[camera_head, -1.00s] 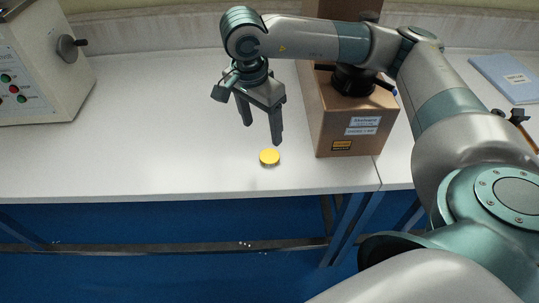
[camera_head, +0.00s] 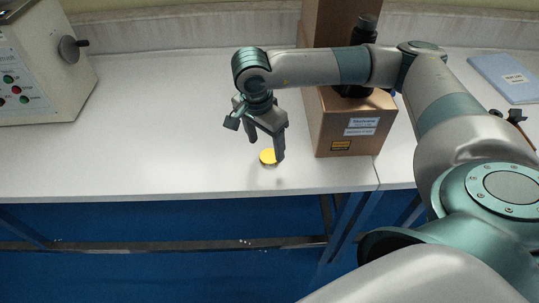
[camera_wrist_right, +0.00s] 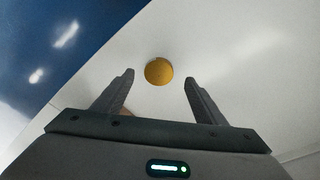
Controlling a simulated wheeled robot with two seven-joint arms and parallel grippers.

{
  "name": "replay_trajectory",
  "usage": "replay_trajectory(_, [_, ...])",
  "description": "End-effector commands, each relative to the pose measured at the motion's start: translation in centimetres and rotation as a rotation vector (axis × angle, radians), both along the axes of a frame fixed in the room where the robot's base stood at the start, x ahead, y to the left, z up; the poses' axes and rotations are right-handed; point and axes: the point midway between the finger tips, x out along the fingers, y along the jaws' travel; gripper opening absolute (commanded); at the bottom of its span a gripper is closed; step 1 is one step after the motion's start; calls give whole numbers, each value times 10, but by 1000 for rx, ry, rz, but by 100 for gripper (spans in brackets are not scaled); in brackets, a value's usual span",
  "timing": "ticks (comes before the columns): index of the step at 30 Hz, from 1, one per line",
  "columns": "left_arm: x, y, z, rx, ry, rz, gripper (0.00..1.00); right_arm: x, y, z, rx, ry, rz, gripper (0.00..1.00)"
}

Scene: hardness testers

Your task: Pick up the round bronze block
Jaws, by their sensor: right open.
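The round bronze block (camera_head: 267,157) is a small yellow-gold disc lying flat on the white table near its front edge. In the right wrist view the block (camera_wrist_right: 158,71) shows just beyond and between the fingertips. My right gripper (camera_head: 267,150) points down over the block, open and empty, and one finger hides the block's right side in the head view. The open fingers also show in the right wrist view (camera_wrist_right: 158,78), one on each side of the block. I cannot tell the exact height of the fingertips over the table. My left gripper is not in view.
A brown tester box (camera_head: 349,133) stands close to the right of the gripper. A beige machine (camera_head: 35,70) with a knob and buttons is at the far left. A blue folder (camera_head: 506,76) lies at the right. The white table (camera_head: 150,130) is clear to the left.

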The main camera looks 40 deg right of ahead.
Motion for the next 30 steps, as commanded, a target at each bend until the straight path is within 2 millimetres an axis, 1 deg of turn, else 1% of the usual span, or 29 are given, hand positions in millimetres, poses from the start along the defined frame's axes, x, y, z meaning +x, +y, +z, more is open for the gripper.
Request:
replay_trajectory(1, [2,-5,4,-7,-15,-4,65,-1,-3,-4,-3,3,-2,65])
replay_trajectory(4, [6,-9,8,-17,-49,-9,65,-1,-7,-16,-3,4,-2,65])
replay_trajectory(6, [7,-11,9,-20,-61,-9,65,-1,-8,-26,-2,3,-2,65])
replay_trajectory(10, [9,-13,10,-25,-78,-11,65,0,-9,-37,-1,2,-1,65])
replay_trajectory(14, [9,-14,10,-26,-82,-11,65,0,-10,-40,-1,2,-1,65])
replay_trajectory(25, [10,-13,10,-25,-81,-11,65,0,-9,-39,-1,1,0,65])
replay_trajectory(26, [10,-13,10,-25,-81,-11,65,0,-9,-39,-1,1,0,60])
replay_trajectory(27, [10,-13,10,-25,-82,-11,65,0,-9,-39,-1,1,0,51])
replay_trajectory(29, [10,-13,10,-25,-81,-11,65,0,-9,-39,-1,1,0,36])
replay_trajectory(30, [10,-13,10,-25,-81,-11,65,0,-9,-39,-1,1,0,27])
